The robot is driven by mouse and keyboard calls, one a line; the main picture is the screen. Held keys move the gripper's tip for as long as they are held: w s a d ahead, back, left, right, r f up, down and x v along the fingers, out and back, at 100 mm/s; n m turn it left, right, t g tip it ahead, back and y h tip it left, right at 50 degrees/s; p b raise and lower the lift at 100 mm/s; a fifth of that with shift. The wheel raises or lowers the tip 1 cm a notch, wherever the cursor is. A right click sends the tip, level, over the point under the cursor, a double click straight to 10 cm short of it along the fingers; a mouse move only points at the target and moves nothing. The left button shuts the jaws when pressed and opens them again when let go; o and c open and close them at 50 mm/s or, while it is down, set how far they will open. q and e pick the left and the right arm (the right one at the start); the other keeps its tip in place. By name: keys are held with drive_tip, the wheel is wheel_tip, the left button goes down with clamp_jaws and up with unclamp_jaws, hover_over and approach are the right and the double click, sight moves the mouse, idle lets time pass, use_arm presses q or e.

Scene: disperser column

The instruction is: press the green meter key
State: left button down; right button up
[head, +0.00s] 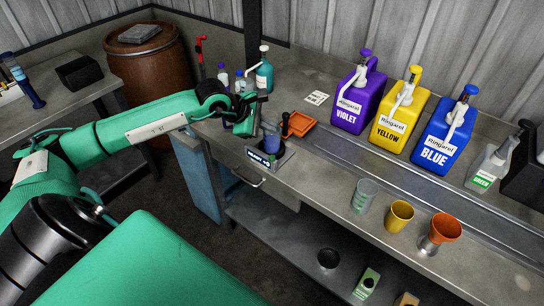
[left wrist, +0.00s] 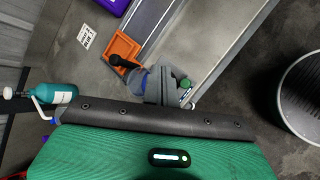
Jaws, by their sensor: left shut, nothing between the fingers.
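The meter (head: 266,160) is a small dark unit with a lit display on the front edge of the bench. A blue cup (head: 271,143) appears to stand on it. The green key shows as a round green knob (left wrist: 185,83) in the left wrist view, beside the display (left wrist: 186,96). My left gripper (head: 260,121) is above and just left of the meter in the head view, shut and empty. In the left wrist view its fingers (left wrist: 162,86) appear close beside the green key; I cannot tell whether they touch it. They partly cover the cup and meter. My right gripper is out of view.
An orange tray (head: 300,124) with a dark-handled tool lies behind the meter. A teal bottle (head: 264,76) stands behind my gripper. Violet (head: 352,98), yellow (head: 400,118) and blue (head: 446,136) jugs line the back. Cups stand along the bench front at right.

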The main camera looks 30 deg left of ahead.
sight(272, 158)
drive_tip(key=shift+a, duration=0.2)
